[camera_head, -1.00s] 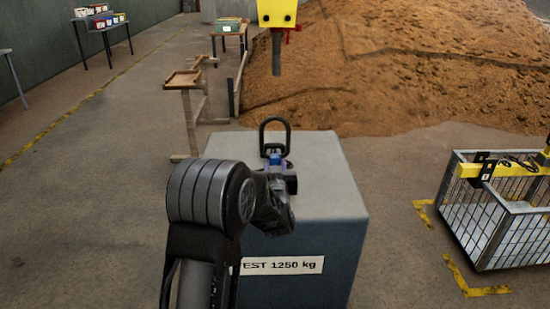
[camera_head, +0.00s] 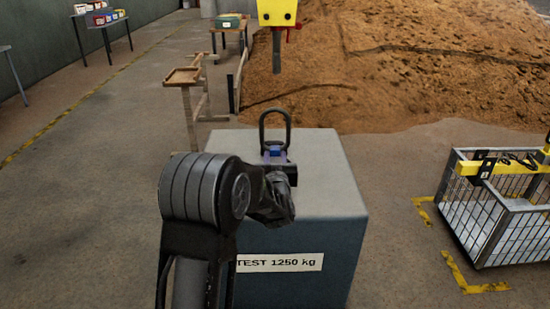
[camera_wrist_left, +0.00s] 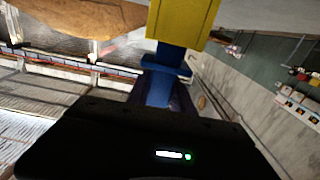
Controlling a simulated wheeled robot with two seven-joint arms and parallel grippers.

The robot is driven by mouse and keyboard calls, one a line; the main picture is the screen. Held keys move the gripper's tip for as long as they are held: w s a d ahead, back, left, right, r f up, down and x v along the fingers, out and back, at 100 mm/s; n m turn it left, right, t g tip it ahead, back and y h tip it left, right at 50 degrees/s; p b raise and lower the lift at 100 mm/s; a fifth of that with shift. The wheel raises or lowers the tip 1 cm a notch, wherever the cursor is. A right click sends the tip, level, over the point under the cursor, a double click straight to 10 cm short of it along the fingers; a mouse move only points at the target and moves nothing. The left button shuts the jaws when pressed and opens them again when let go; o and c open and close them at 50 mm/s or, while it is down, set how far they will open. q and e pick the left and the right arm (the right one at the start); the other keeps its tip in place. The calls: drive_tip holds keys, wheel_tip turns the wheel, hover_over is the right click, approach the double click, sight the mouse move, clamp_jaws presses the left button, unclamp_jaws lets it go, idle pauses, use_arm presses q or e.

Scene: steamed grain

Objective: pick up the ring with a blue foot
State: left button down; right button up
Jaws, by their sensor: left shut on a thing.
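The ring (camera_head: 262,130) is a dark upright loop with a blue foot (camera_head: 274,151), in the middle of the head view, at the grey test block (camera_head: 325,190). My left gripper (camera_head: 276,160) is shut on the ring's blue foot, and the loop stands up above the jaws. The gripper and wrist hide the underside of the foot, so I cannot tell how far it is from the block's top. In the left wrist view the blue foot (camera_wrist_left: 160,85) shows between the dark jaws. My right gripper is not in view.
A wire cage (camera_head: 500,225) stands at the right, a wooden stand (camera_head: 183,77) at the back left. A brown grain heap (camera_head: 420,70) fills the back.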

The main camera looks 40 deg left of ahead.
sight(274, 111)
use_arm(q)
wheel_tip(274, 111, up, 8)
drive_tip(key=p, duration=0.2)
drive_tip(key=shift+r+p, duration=0.15)
drive_tip(key=shift+p, duration=0.25)
idle(0.4)
drive_tip(key=shift+r+p, duration=1.85)
drive_tip(key=shift+r, duration=0.35)
drive_tip(key=shift+a, duration=0.15)
